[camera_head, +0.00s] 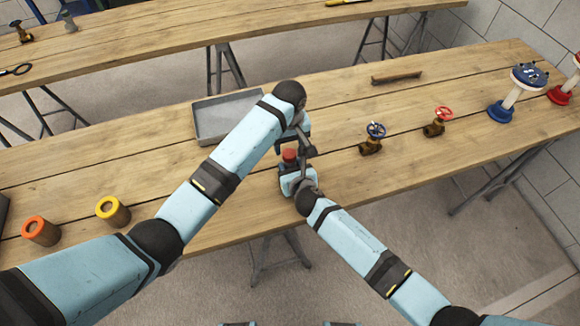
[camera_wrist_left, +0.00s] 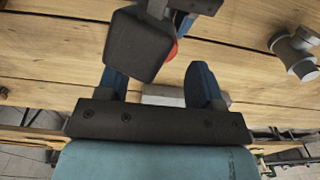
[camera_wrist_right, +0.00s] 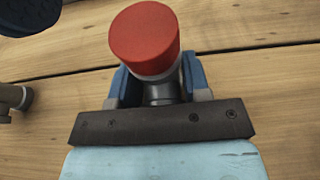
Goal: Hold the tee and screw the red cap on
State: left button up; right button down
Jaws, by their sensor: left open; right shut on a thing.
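The red cap (camera_wrist_right: 145,38) sits on top of a grey fitting, the tee (camera_wrist_right: 162,92), in the right wrist view. A grey rim shows under the cap; I cannot tell how tightly it is seated. My right gripper (camera_wrist_right: 160,88) is shut on the tee below the cap. In the head view the cap (camera_head: 289,155) shows just above my right gripper (camera_head: 295,178), over the near workbench. My left gripper (camera_head: 300,138) is open, close beside and above the cap. In the left wrist view its fingers (camera_wrist_left: 162,82) are apart, and a dark block partly hides the red cap (camera_wrist_left: 173,50).
A grey tray (camera_head: 205,128) lies behind my left arm on the workbench (camera_head: 340,105). A blue-wheeled valve (camera_head: 372,140) and red-wheeled valve (camera_head: 438,122) stand to the right. The bench between the wooden strip (camera_head: 397,78) and valves is clear.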

aim_at(289, 153)
pick_arm(q)
jog(key=shift+f, duration=2.05)
jog(key=shift+c, duration=0.2)
jog(key=c, duration=0.9)
jog(key=m, duration=0.3)
jog(key=o, duration=1)
jog(key=shift+o, duration=0.2)
